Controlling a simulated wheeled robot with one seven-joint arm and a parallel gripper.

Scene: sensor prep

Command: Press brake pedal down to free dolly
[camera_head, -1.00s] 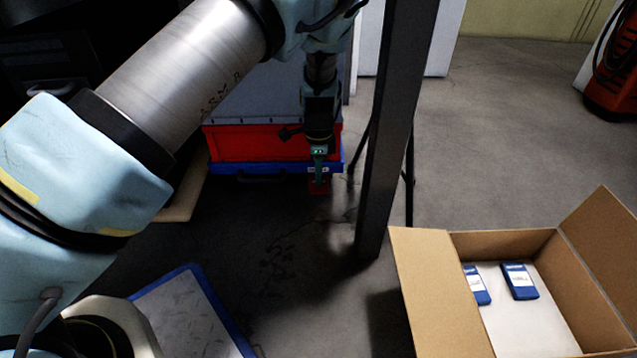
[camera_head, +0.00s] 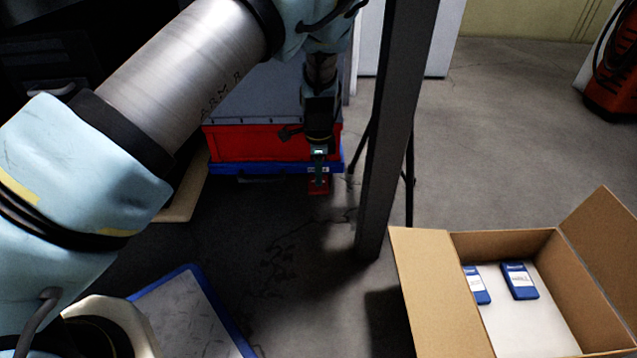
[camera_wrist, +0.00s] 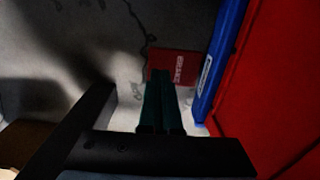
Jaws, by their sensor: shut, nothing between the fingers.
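The red brake pedal (camera_head: 319,186) sticks out low in front of the blue dolly (camera_head: 270,169). In the wrist view the pedal (camera_wrist: 174,66) is a flat red plate with white lettering, beside the dolly's blue edge (camera_wrist: 220,60). My gripper (camera_head: 319,163) points down over the pedal. In the wrist view my gripper (camera_wrist: 160,78) has its dark green fingers together and empty, with the tips over the pedal's near left edge. I cannot tell whether the tips touch it. A red crate (camera_head: 260,142) sits on the dolly.
A dark post (camera_head: 390,130) stands just right of my gripper. An open cardboard box (camera_head: 440,290) with blue devices is at the lower right. A blue-edged panel (camera_head: 190,315) lies at the lower left. The floor between is clear.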

